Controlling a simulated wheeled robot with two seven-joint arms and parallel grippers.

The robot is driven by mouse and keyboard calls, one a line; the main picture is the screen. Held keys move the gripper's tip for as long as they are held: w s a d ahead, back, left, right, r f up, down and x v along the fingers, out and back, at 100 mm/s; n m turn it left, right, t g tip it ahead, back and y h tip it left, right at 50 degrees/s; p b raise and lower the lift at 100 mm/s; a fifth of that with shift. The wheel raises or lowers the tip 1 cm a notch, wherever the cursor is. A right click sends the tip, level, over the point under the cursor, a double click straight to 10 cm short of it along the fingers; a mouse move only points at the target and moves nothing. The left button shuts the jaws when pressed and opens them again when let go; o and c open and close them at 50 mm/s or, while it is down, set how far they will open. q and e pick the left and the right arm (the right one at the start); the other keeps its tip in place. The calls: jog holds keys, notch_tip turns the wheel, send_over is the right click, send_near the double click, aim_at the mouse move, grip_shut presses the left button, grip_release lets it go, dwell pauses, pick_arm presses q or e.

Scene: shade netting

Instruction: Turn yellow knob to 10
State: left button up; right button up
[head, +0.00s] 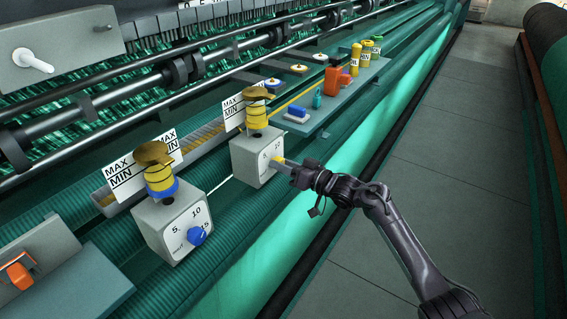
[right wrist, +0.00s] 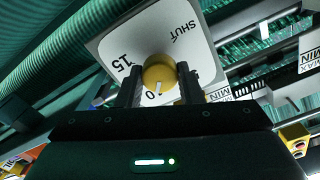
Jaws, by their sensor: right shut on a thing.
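The yellow knob (right wrist: 158,72) sits on the white dial face of the right-hand grey box (head: 258,158). My right gripper (head: 282,161) is shut on the knob, with one finger on each side of it in the right wrist view (right wrist: 160,88). A white pointer line on the knob points down in that view, close to a partly hidden number ending in 0. The marks 15 and SHUT also show on the dial. My left gripper is not in view.
A second grey box (head: 166,228) with a blue knob (head: 197,236) stands at the left. Brass-topped yellow cups sit on both boxes, with MAX/MIN cards behind. A shelf (head: 345,97) holds bottles and small parts. The grey floor (head: 400,150) at right is clear.

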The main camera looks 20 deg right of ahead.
jog(key=shift+f, duration=0.15)
jog(key=o, duration=1)
jog(key=shift+c, duration=0.2)
jog(key=shift+s, duration=0.1)
jog(key=b+v, duration=0.2)
jog(key=v, duration=0.5)
jog(key=shift+s+d, duration=0.25)
jog(key=shift+s, duration=0.05)
